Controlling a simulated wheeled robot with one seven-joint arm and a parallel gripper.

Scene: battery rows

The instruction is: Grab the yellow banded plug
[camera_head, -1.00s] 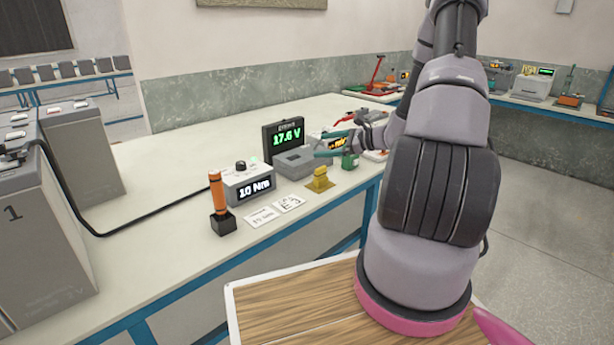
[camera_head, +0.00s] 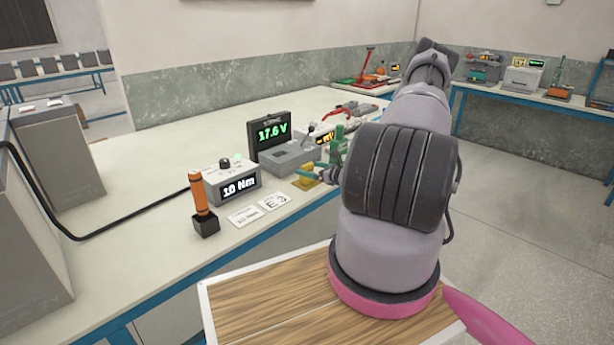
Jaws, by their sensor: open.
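A small yellow piece (camera_head: 307,184) stands on the bench near its front edge; no band can be made out on it. My gripper (camera_head: 314,172), with teal fingertips, is open right by it and covers part of its top and right side. I cannot tell whether the fingers touch it or are only in front of it. Nothing shows held in the jaws.
A grey box (camera_head: 289,158) and a voltage display (camera_head: 271,133) stand just behind. A green piece (camera_head: 338,142) is close behind my gripper. Left are a torque display (camera_head: 234,184), an orange-handled tool (camera_head: 200,195) and white cards (camera_head: 258,208).

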